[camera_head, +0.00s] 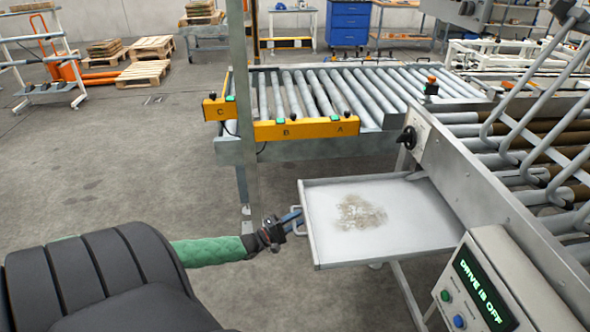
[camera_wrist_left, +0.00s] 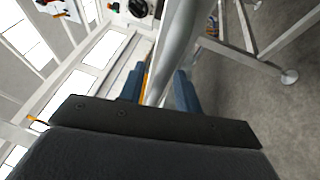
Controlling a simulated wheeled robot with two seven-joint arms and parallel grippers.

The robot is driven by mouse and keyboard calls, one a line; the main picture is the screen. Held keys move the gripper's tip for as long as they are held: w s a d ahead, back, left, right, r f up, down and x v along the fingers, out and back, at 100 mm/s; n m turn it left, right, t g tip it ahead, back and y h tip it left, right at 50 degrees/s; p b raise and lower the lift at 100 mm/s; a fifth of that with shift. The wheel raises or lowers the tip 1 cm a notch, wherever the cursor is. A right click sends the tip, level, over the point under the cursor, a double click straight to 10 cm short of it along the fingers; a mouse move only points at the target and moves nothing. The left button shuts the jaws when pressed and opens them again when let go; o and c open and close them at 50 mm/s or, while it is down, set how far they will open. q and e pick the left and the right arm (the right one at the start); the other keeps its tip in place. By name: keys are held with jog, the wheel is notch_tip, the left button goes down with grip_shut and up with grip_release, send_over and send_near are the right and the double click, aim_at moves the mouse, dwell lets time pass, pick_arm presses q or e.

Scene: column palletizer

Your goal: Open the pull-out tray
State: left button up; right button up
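The pull-out tray (camera_head: 400,215) is a shallow light-grey metal tray with a pale brownish patch of debris on its bottom. In the head view it sticks out to the left from under the roller conveyor. Its handle (camera_head: 299,226) is on the left edge. My left gripper (camera_head: 291,217) is at this handle. In the left wrist view its two blue fingers (camera_wrist_left: 160,88) lie on either side of a grey metal bar (camera_wrist_left: 178,50). I cannot tell whether they press on it. My right gripper is not in view.
A control box (camera_head: 485,290) reading "DRIVE IS OFF" stands at the lower right. A black rotary switch (camera_head: 407,138) is on the conveyor frame above the tray. A roller table with a yellow lettered bar (camera_head: 305,129) stands behind.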

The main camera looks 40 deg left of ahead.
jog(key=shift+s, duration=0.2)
pick_arm(q)
jog(key=shift+s, duration=0.1)
jog(key=shift+s+f, duration=0.1)
jog(key=shift+s, duration=0.1)
jog(key=b+v, duration=0.1)
jog(key=v, duration=0.6)
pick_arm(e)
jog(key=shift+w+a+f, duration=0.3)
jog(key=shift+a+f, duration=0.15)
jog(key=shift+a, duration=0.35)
pick_arm(q)
jog(key=shift+s+a, duration=0.1)
jog(key=shift+s, duration=0.05)
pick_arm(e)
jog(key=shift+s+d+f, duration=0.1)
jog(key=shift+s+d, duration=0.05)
